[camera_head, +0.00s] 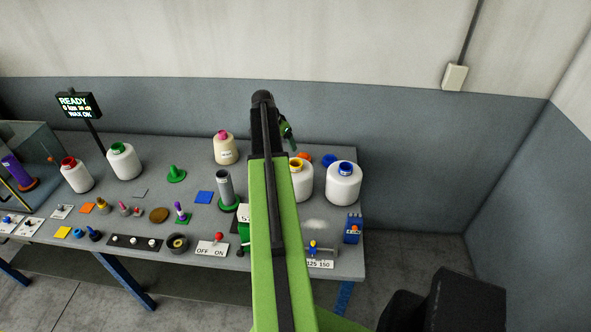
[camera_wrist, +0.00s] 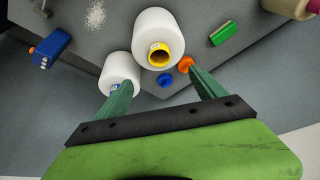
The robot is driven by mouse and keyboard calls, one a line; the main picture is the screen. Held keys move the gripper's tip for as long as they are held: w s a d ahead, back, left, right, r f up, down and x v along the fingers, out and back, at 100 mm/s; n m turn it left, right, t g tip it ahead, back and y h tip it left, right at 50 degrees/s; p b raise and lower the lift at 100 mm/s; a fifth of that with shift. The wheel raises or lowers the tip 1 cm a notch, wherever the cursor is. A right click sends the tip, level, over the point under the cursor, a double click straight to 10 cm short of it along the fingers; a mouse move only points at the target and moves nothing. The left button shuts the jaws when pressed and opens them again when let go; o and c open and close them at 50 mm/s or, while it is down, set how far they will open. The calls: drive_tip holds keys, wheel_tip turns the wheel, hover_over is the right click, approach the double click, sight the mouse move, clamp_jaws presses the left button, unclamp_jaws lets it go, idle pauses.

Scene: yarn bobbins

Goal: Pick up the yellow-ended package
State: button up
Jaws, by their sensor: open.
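The yellow-ended package (camera_wrist: 156,24) is a white yarn bobbin with a yellow ring at its end. It stands on the table in the wrist view, beyond the gap between my fingertips. In the head view the yellow-ended package (camera_head: 304,184) is partly hidden behind my green arm. My gripper (camera_wrist: 160,78) is open, with nothing between its two green fingers. In the head view my gripper (camera_head: 288,136) is above the back of the table, behind and above the package.
A blue-ended white package (camera_head: 344,186) stands close to the right of the yellow-ended one; in the wrist view (camera_wrist: 120,68) it is by my left finger. An orange piece (camera_wrist: 185,64) and a blue piece (camera_wrist: 166,80) lie near the fingertips. The wall rises behind the table.

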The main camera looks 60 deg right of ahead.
drive_tip(key=b, duration=1.1)
approach(295, 162)
drive_tip(key=shift+s+a+f, duration=0.7)
drive_tip(key=shift+a+f, duration=0.2)
drive_tip(key=shift+a, duration=0.05)
drive_tip(key=shift+s+d+f+b, duration=0.1)
drive_tip(key=shift+d+f+b, duration=0.15)
drive_tip(key=shift+b, duration=0.15)
drive_tip(key=b+x, duration=0.4)
drive_tip(key=x, duration=0.1)
drive_tip(key=shift+s+d+b, duration=0.1)
drive_tip(key=shift+d+b, duration=0.1)
drive_tip(key=shift+b, duration=0.15)
drive_tip(key=shift+r, duration=0.15)
clamp_jaws()
